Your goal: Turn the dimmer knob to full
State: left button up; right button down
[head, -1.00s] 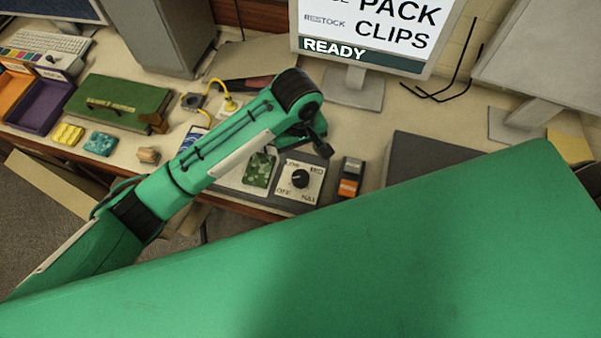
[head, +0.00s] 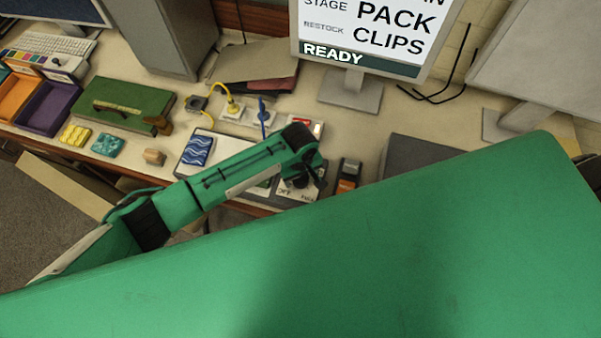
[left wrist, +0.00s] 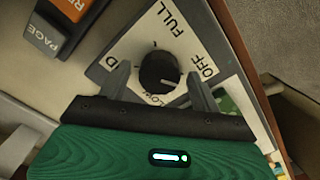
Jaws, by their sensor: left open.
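The dimmer knob (left wrist: 160,70) is black and round, on a white plate (left wrist: 135,55) with OFF, LOW and FULL labels and a partly hidden MID label. Its white mark points to the lower right in the left wrist view, between LOW and OFF. My left gripper (left wrist: 157,73) is open, with one finger on each side of the knob. Whether the fingers touch it I cannot tell. In the head view my left gripper (head: 299,180) is over the plate (head: 309,193) and hides most of the knob. My right gripper is not in view.
An orange and black pager (head: 347,176) stands right of the plate. A blue wave-patterned card (head: 198,150) and yellow (head: 232,106) and blue (head: 262,112) cables lie left and behind. A monitor (head: 375,35) stands at the back. My green body covers the front.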

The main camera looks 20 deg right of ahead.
pick_arm(q)
jog(key=c, duration=1)
jog(key=shift+m, duration=0.3)
